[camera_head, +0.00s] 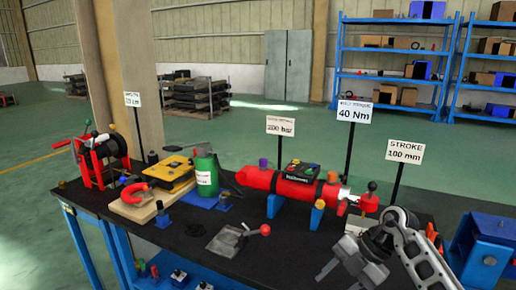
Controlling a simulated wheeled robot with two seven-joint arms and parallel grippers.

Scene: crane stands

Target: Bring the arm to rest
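One grey arm of mine comes in from the right edge. Its gripper, my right gripper (347,274), points down and to the left over the front right part of the black table (290,255). Its fingers look apart, with nothing seen between them. The fingertips are small and dark, so their height above the table is hard to tell. My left gripper is not in view.
A red cylinder (255,179) lies on blue supports, close behind my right gripper. A grey plate with a red-knobbed lever (228,240) lies to its left. A green canister (206,174), yellow case (168,175) and red reel (97,160) stand farther left. A blue block (490,245) is at right.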

